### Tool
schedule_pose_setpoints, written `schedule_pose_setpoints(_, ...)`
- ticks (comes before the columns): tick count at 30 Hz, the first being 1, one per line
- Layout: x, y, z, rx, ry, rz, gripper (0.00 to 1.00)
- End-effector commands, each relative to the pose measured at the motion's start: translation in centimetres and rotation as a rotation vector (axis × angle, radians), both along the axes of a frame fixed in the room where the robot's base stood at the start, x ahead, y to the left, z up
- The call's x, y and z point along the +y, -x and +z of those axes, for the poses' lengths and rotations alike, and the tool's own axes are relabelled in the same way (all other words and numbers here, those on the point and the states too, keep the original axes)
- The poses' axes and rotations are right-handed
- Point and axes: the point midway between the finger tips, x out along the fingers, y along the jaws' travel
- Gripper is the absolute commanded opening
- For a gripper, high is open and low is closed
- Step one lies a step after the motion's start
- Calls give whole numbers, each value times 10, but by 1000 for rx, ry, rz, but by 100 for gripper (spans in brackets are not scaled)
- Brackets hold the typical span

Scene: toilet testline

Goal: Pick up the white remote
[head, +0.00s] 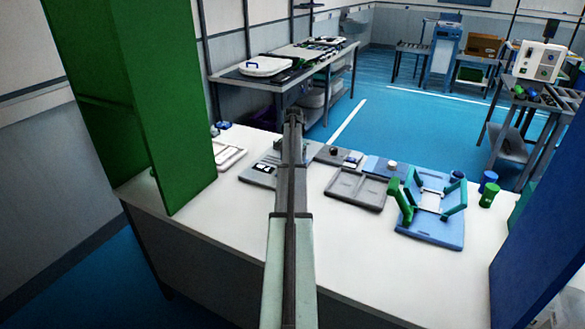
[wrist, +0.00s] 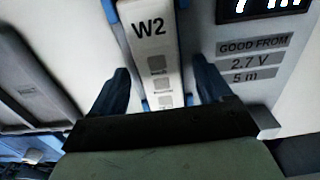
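The white remote (wrist: 152,35) shows in the wrist view, marked "W2", with a column of grey buttons. It appears to sit in a blue holder on a light grey plate (wrist: 207,105). My gripper (wrist: 160,68) is open, with one dark blue finger on each side of the remote. A gap shows between each finger and the remote. I cannot tell how far the fingers are above the plate. In the head view my arm covers the gripper, and I cannot make out the remote there.
A black display (wrist: 260,8) and "GOOD FROM" labels (wrist: 254,46) are right of the remote. A grey tray (head: 355,189) and a blue fixture (head: 432,235) with green handles stand farther right on the white table (head: 235,210). A green panel (head: 165,110) rises at the left.

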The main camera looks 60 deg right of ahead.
Motion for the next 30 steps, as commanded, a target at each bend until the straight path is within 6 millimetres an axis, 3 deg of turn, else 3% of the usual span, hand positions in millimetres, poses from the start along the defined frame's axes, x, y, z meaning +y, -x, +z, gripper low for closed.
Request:
schedule_pose_setpoints(2,0,0,0,0,0,0,71)
schedule_pose_setpoints(19,0,0,0,0,0,0,16)
schedule_pose_setpoints(30,0,0,10,0,0,0,15)
